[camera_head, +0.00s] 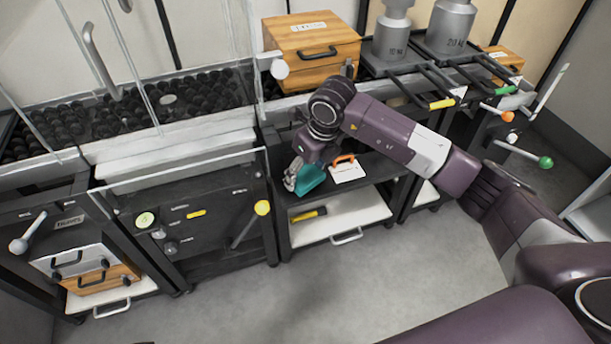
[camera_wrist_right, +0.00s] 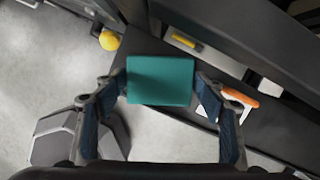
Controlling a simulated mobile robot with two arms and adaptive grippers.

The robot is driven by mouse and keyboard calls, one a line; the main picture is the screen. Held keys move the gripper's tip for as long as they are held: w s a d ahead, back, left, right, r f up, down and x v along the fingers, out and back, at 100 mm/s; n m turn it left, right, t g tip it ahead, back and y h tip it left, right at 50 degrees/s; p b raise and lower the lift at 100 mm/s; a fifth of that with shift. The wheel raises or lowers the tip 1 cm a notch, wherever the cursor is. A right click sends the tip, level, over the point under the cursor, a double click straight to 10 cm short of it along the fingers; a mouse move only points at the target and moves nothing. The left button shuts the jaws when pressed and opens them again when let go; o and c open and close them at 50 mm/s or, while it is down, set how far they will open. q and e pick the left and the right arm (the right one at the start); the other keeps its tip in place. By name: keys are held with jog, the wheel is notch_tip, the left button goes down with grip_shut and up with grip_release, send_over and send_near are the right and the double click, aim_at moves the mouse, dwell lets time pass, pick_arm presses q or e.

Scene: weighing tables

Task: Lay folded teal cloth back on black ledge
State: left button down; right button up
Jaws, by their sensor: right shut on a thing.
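The folded teal cloth (camera_head: 309,178) is held in my right gripper (camera_head: 292,178), over the black ledge (camera_head: 375,172) at the front of the middle table. In the right wrist view the cloth (camera_wrist_right: 160,80) is a flat teal rectangle between the two fingers of the right gripper (camera_wrist_right: 160,88), which are shut on it from both sides. The ledge (camera_wrist_right: 275,128) runs beneath and behind the cloth there. I cannot tell whether the cloth touches the ledge. My left gripper is not in view.
A white plate with an orange handle (camera_head: 347,169) lies on the ledge right of the cloth. A yellow-knobbed lever (camera_head: 262,208) sticks out to the left. Below is a white shelf (camera_head: 350,213). A wooden box (camera_head: 312,40) and grey weights (camera_head: 392,38) stand behind.

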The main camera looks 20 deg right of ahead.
jog(key=shift+w+f, duration=0.1)
jog(key=shift+f, duration=0.65)
jog(key=shift+w, duration=0.1)
jog(key=shift+c, duration=0.4)
jog(key=o, duration=1.1)
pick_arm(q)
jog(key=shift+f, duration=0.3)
